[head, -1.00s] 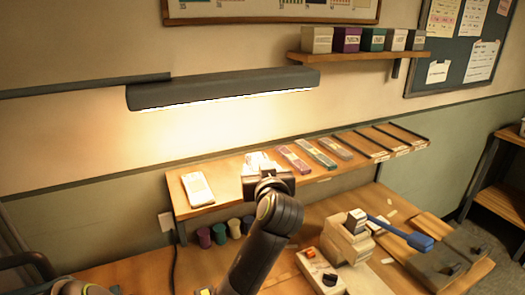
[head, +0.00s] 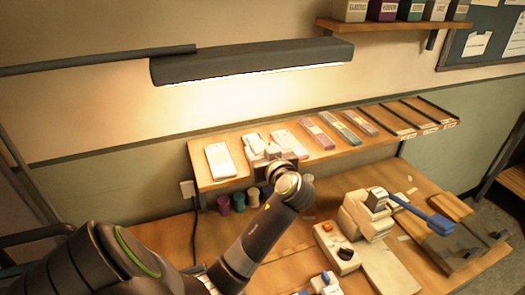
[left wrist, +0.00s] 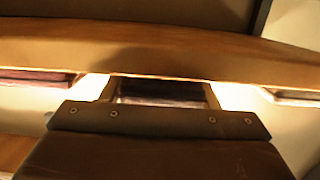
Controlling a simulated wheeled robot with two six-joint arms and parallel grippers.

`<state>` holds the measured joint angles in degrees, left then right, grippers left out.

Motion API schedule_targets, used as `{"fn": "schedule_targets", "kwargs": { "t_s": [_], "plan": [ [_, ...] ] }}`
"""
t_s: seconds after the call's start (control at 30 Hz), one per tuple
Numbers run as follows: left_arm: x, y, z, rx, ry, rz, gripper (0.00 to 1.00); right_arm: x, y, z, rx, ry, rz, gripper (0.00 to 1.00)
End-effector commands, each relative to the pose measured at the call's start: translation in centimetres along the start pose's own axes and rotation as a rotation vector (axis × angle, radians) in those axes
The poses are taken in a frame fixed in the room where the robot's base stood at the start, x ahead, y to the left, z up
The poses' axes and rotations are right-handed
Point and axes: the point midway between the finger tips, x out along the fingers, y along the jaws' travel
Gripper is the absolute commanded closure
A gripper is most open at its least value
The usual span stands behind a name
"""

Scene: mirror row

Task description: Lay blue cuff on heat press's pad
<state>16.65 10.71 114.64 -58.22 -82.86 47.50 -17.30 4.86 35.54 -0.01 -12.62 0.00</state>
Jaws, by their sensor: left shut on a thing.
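My left gripper (head: 258,148) is at the front of the raised shelf, between a white card and a pale pinkish card. In the left wrist view its fingers (left wrist: 160,94) are closed on a dark, flat thing (left wrist: 160,89) just in front of the shelf edge. I cannot tell if that thing is the blue cuff; its colour is too dark, and the gripper hides it in the head view. The heat press (head: 366,213), cream with a blue lever, stands on the bench to the right. A flat cream plate (head: 392,272), perhaps its pad, lies before it. My right gripper is not in view.
The shelf (head: 205,182) holds a white card (head: 220,160), a purple one (head: 316,134), a green one (head: 339,128) and black-edged slots. Spools (head: 238,201) stand under it. A control box (head: 336,248) with an orange button sits left of the press.

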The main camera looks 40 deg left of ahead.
Motion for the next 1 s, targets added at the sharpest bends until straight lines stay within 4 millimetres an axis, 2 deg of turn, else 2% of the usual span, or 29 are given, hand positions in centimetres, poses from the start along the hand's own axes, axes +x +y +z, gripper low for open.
{"fn": "schedule_targets", "kwargs": {
  "t_s": [0.4,0.43,0.57,1.0],
  "plan": [
    [0.13,0.02,0.95,0.000,0.001,0.001,0.68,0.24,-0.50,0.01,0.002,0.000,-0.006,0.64],
    [0.10,0.02,0.80,-0.001,0.001,0.001,0.42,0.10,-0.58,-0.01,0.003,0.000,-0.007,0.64],
    [0.10,0.02,0.77,0.000,0.001,0.001,0.25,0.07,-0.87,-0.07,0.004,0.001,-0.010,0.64],
    [0.06,0.08,0.50,0.000,0.001,0.002,0.24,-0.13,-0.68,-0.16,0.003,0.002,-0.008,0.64]
  ]
}}
